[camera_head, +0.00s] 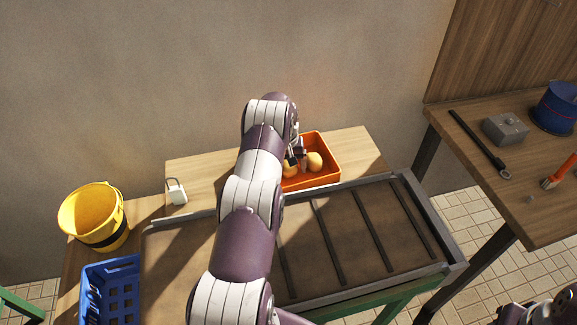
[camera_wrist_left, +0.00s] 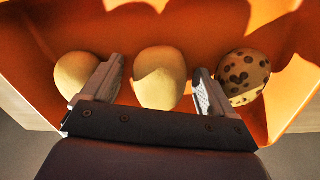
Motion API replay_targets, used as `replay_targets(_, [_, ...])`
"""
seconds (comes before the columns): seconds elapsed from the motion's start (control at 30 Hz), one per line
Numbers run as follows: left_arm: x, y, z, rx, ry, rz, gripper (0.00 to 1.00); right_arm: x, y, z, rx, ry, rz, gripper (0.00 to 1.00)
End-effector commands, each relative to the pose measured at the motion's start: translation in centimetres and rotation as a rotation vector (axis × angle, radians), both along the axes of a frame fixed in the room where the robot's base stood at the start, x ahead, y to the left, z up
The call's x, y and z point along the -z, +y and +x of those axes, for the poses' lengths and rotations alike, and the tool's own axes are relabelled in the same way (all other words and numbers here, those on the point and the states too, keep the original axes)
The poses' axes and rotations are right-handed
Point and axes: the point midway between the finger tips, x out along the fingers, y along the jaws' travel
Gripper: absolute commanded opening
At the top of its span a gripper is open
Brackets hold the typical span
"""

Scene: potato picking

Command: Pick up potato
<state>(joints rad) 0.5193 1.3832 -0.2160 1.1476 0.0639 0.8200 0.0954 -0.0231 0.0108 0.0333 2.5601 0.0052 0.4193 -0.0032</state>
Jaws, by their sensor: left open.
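An orange tray (camera_head: 335,172) stands on the wooden table by the wall and holds potatoes. In the head view a yellow-brown potato (camera_head: 315,161) shows, with another (camera_head: 290,169) partly hidden by my arm. My left gripper (camera_head: 299,158) reaches down into the tray. In the left wrist view the jaws of my left gripper (camera_wrist_left: 158,90) are open. A plain yellow potato (camera_wrist_left: 159,78) lies between the fingers, with space on both sides. A second plain potato (camera_wrist_left: 75,74) is beyond the left finger, and a dark-spotted potato (camera_wrist_left: 244,76) is beyond the right finger.
The tray's orange walls (camera_wrist_left: 28,65) rise around the potatoes. A conveyor-like frame (camera_head: 455,272) lies in front of the tray. A yellow bucket (camera_head: 90,215), a blue basket (camera_head: 112,285) and a padlock (camera_head: 176,192) are at left. A workbench with tools (camera_head: 530,205) is at right.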

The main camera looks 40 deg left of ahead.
Motion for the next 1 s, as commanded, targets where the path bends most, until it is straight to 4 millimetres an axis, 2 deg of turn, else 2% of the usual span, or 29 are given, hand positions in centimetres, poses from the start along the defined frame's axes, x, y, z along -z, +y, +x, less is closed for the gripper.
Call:
replay_targets(0.03, [0.0, 0.0, 0.0, 0.000, 0.000, 0.000, 0.81, 0.0, 0.0, 0.0, 0.000, 0.000, 0.000, 0.43])
replay_targets(0.2, [0.0, 0.0, 0.0, 0.000, 0.001, -0.001, 0.26, 0.0, 0.0, 0.0, 0.000, 0.000, 0.000, 0.43])
replay_targets(0.57, [-0.5, 0.0, 0.1, 0.000, -0.001, 0.001, 0.25, 0.2, 0.0, 0.0, 0.000, 0.000, 0.000, 0.43])
replay_targets(0.67, [-1.5, 0.1, 0.1, 0.001, -0.003, 0.001, 0.25, 0.6, 0.0, 0.0, 0.000, 0.000, 0.000, 0.43])
replay_targets(0.8, [-3.9, 0.0, 0.1, 0.001, -0.004, 0.000, 0.25, 1.4, 0.0, 0.0, 0.000, 0.000, 0.000, 0.43])
replay_targets(1.0, [-6.6, -4.5, -0.7, 0.006, 0.000, -0.001, 0.25, 2.2, 0.0, 0.0, 0.000, 0.000, 0.000, 0.43])
